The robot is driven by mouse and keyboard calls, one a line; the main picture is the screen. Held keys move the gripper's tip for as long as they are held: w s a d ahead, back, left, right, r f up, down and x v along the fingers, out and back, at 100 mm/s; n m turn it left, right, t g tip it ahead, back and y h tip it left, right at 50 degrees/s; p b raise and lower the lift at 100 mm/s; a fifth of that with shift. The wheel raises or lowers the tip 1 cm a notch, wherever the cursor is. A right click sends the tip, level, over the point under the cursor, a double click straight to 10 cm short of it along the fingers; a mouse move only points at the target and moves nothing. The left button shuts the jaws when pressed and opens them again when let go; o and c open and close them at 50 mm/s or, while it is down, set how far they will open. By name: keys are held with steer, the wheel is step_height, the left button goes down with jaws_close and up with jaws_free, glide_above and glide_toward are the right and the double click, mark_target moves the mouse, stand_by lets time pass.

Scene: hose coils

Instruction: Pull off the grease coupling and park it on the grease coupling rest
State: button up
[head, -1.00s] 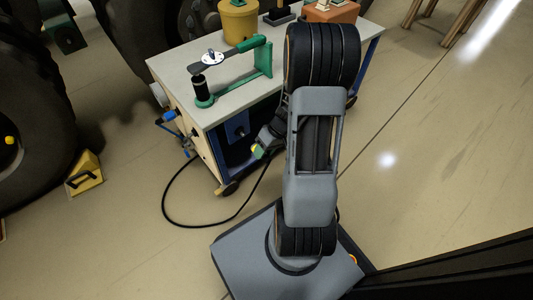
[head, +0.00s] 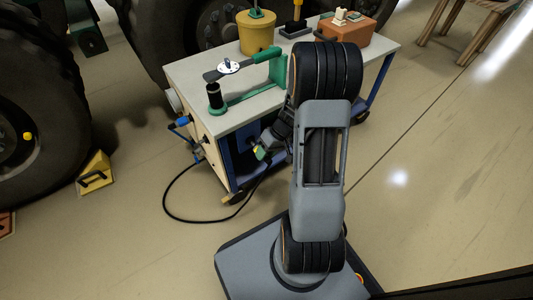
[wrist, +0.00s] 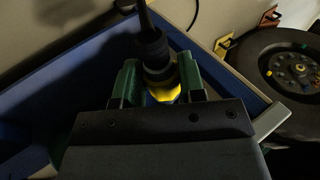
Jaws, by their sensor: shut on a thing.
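The grease coupling (wrist: 160,73) is a black and yellow piece, held between the green fingers of my gripper (wrist: 160,84) in the wrist view. A black hose runs up from it. In the head view, my gripper (head: 262,151) is beside the cart's near side, low and partly hidden by my arm. The black hose (head: 170,205) loops from there over the floor to the cart's left side. I cannot make out the grease coupling rest for certain. Whether the coupling still touches a fitting is hidden.
The cart (head: 250,112) carries a green clamp frame (head: 270,75), a yellow pot (head: 257,36) and an orange box (head: 345,30). Large tyres (head: 38,125) stand left and behind. A yellow chock (head: 95,172) lies on the floor.

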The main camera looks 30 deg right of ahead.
steer(key=shift+w+a, duration=0.15)
steer(key=shift+w, duration=1.35)
steer(key=o, duration=1.5)
steer(key=shift+c, duration=0.2)
steer(key=shift+r, duration=0.35)
steer(key=shift+p+v, duration=1.2)
steer(key=shift+v, duration=0.7)
steer(key=p+v, duration=0.5)
steer(key=v, duration=0.9)
